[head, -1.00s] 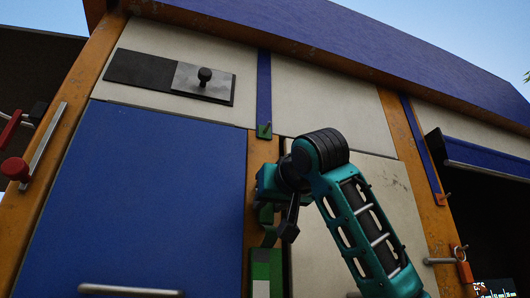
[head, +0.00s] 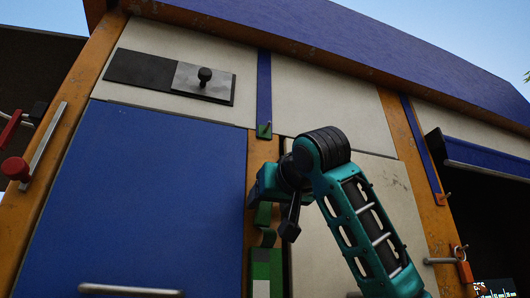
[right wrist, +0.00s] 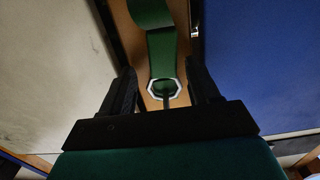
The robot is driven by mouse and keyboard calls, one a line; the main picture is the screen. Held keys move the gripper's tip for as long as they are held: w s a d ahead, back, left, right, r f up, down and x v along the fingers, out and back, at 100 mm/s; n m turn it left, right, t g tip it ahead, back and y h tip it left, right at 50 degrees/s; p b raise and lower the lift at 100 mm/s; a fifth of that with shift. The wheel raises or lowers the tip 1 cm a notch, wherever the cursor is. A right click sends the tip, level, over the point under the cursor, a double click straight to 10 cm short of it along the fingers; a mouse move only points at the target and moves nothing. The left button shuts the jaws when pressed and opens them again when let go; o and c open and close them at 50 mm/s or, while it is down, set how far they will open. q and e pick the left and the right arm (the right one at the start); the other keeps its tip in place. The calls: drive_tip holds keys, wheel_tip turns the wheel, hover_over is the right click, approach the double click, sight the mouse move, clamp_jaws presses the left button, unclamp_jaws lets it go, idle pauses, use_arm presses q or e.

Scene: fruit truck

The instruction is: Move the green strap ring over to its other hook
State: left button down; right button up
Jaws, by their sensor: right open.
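The green strap (head: 268,238) hangs on the orange post below my right gripper in the head view. In the right wrist view the strap (right wrist: 162,50) ends in a pale, many-sided ring (right wrist: 163,88). A dark peg shows at the ring; I cannot tell how the two are engaged. My right gripper (right wrist: 165,88) is open, with one finger on each side of the ring and a gap to both. A green hook plate (head: 264,131) with a small peg sits higher on the post, at the foot of a blue strip. My left gripper is out of view.
A blue panel (head: 145,200) lies left of the post and cream panels (head: 330,105) lie right. A grey handle (head: 130,290) sticks out at the lower left. A second hook plate, orange (head: 441,199), is on the right post.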

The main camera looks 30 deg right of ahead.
drive_tip(key=b+v, duration=0.1)
drive_tip(key=v, duration=1.1)
drive_tip(key=shift+s, duration=0.35)
